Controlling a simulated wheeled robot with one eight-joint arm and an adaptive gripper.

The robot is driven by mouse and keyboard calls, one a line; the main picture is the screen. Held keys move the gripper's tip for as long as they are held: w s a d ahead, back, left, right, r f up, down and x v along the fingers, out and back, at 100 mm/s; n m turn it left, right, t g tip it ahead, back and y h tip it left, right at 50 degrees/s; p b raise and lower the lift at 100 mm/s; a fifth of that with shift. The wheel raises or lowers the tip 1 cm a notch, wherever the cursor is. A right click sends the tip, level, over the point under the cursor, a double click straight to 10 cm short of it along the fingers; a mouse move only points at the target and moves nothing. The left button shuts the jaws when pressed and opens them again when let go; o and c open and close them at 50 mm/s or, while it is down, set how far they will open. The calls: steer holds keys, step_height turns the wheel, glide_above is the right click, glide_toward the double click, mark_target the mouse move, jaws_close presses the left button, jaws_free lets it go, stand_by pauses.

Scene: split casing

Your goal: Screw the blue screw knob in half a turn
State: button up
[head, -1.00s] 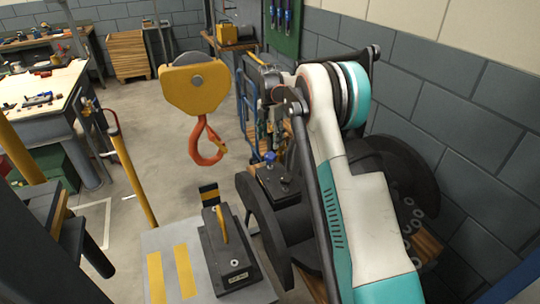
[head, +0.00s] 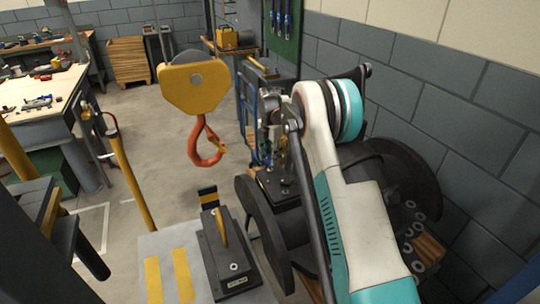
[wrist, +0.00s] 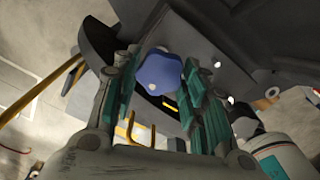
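The blue screw knob (wrist: 160,72) shows in the wrist view, lobed and rounded, between the two teal-padded fingers of my gripper (wrist: 162,80). The fingers stand apart, one on each side of the knob near their tips. I cannot tell whether either pad touches it. In the head view my gripper (head: 268,160) is low over the dark casing (head: 285,190), and it hides the knob there.
A black reel-shaped part (head: 262,225) stands close beside my arm. A yellow hoist block with an orange hook (head: 207,148) hangs left of my gripper. A dark pedal-like block (head: 228,255) lies on a grey plate. Open floor lies further left.

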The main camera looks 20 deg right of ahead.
steer(key=shift+c, duration=0.9)
